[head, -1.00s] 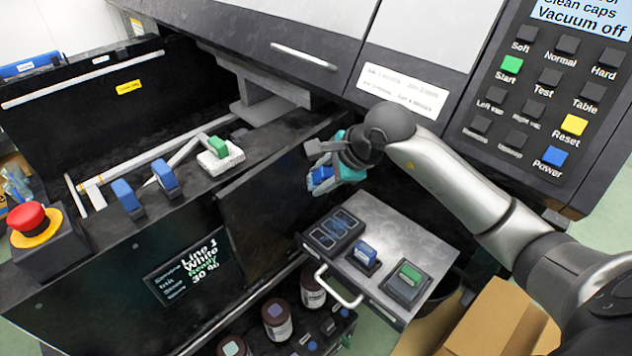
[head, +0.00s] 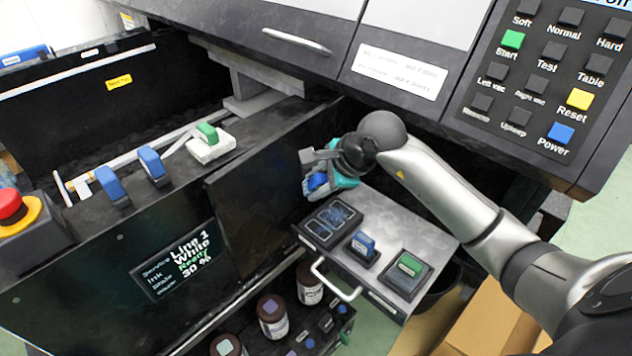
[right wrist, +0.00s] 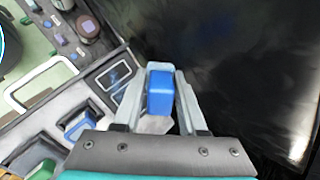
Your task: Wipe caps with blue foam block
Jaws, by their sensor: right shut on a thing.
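My right gripper (head: 312,172) is shut on a blue foam block (head: 317,181). It holds the block above the left back part of the pulled-out grey drawer (head: 436,232). In the right wrist view the block (right wrist: 160,95) sits between both fingers (right wrist: 158,100). A dark holder with two blue-outlined pads (head: 331,221), perhaps the caps, lies in the drawer just below the gripper. Whether the block touches it I cannot tell. My left gripper is not in view.
The drawer also holds a blue block (head: 363,243) and a green block (head: 410,264) in slots. Ink bottles (head: 272,317) are below. A dark machine wall (head: 262,165) stands left of the gripper.

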